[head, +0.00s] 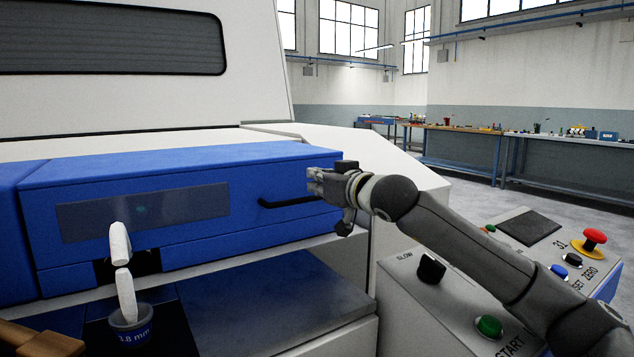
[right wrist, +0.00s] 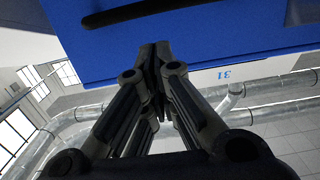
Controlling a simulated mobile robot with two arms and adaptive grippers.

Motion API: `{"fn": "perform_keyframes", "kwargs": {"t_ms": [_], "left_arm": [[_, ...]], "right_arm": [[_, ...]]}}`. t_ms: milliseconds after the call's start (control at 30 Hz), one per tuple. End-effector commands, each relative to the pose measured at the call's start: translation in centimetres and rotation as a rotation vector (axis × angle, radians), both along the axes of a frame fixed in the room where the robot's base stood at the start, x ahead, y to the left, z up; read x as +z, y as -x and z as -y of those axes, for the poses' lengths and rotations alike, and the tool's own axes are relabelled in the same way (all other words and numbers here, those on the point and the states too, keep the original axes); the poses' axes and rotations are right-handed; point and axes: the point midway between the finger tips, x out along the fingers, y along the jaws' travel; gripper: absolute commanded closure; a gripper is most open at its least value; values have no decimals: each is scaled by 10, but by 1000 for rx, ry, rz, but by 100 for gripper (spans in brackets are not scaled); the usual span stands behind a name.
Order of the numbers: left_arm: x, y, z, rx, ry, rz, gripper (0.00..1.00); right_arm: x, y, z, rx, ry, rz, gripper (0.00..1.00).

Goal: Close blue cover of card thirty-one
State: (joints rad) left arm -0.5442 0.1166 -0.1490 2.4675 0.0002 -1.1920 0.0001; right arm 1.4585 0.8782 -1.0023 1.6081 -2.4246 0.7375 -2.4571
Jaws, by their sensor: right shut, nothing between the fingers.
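The blue cover (head: 270,175) spans the front of the white machine in the head view, with a dark window (head: 145,212) and a black bar handle (head: 285,202). It looks lowered; I cannot tell whether it is fully seated. My right gripper (head: 314,186) is shut and empty at the cover's right end, by the handle's right end. In the right wrist view its closed fingertips (right wrist: 156,50) lie in front of the blue cover (right wrist: 205,35), below a dark slot or bar. Contact is unclear. My left gripper is out of view.
A control panel with a red button (head: 594,237), a green button (head: 489,326) and a black knob (head: 430,268) stands right, partly behind my arm. Workbenches (head: 455,130) line the far wall.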

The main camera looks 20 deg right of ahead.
Motion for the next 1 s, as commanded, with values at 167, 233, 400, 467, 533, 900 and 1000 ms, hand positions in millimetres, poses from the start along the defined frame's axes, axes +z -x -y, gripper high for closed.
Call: {"fn": "perform_keyframes", "kwargs": {"t_ms": [167, 233, 400, 467, 533, 900, 1000], "left_arm": [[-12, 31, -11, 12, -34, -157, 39], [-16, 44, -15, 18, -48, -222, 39], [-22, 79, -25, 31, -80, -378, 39], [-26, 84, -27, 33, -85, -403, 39], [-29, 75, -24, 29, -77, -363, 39], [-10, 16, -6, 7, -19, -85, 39], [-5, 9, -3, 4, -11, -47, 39]], "right_arm": [[13, 3, 0, 2, 1, 1, 100], [18, 5, 0, 3, 0, 2, 100], [29, 8, 0, 5, -1, 1, 100], [21, 12, 1, 4, 1, -4, 100], [4, 22, 3, 4, 2, -4, 100], [-45, 61, 11, 4, 1, -2, 100], [-50, 65, 12, 4, 1, 0, 100]]}}
